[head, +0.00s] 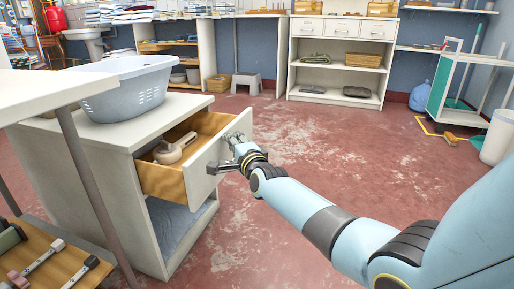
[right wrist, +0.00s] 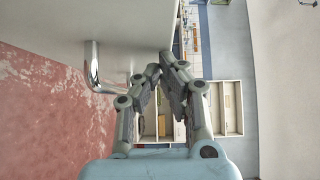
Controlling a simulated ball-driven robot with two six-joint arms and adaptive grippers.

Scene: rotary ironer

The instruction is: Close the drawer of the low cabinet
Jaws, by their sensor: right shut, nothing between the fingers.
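The low cabinet (head: 110,190) is white and stands at the left in the head view. Its drawer (head: 160,182) is pulled out, with wooden sides and a white front (head: 207,172). A beige appliance-like object (head: 175,148) lies inside. My right gripper (head: 232,142) is shut and empty at the outer face of the drawer front; whether it touches is unclear. In the right wrist view its fingertips (right wrist: 163,68) are close together beside the white panel. The metal bar handle (right wrist: 94,68) is to their left, apart from the fingers. My left gripper is not in view.
A light blue laundry basket (head: 125,88) stands on the cabinet top. A white table (head: 45,92) is at the near left. A grey step stool (head: 246,82) and white shelving (head: 340,70) stand at the back. The red floor (head: 330,145) beyond my right arm is clear.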

